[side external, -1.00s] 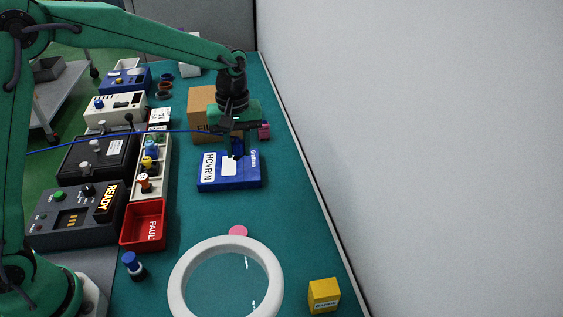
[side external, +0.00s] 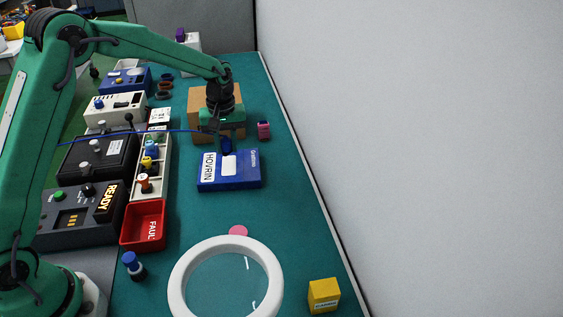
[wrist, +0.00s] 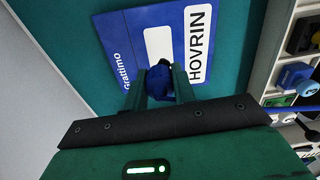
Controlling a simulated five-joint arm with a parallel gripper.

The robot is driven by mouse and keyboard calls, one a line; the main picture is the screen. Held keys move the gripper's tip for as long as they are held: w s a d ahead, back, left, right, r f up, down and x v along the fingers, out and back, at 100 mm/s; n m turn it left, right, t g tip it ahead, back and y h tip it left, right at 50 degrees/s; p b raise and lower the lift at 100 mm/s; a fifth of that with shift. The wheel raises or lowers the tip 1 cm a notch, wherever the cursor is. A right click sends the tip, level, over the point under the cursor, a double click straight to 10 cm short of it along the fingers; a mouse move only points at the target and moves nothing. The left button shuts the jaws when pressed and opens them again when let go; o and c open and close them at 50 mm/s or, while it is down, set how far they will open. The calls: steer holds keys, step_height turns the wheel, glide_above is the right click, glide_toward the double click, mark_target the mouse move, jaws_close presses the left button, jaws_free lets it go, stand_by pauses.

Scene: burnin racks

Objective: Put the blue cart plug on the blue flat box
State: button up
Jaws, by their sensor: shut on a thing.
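The blue flat box (side external: 248,182) lies on the teal bench, marked HOVRIN and Graftimo, with a white label; it also shows in the wrist view (wrist: 128,50). My gripper (side external: 226,148) is at the box's far edge in the side view. It is shut on the dark blue cart plug (wrist: 158,78), which sits between the two fingertips. The plug also shows small and dark in the side view (side external: 227,145). In the wrist view the plug overlaps the box's edge and the white label's end. I cannot tell whether it touches the box.
A brown carton (side external: 201,100) stands behind my gripper, with a pink item (side external: 264,130) beside it. A blue cable (side external: 110,136) runs left from the gripper. A tray of plugs (side external: 140,188) and a red bin (side external: 130,226) stand left. A white ring (side external: 176,285) and yellow cube (side external: 324,296) are nearer.

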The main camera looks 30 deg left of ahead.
mark_target(228, 153)
steer(key=shift+f, duration=2)
steer(key=shift+f, duration=0.1)
steer(key=o, duration=1)
step_height(228, 153, up, 11)
steer(key=shift+r, duration=0.65)
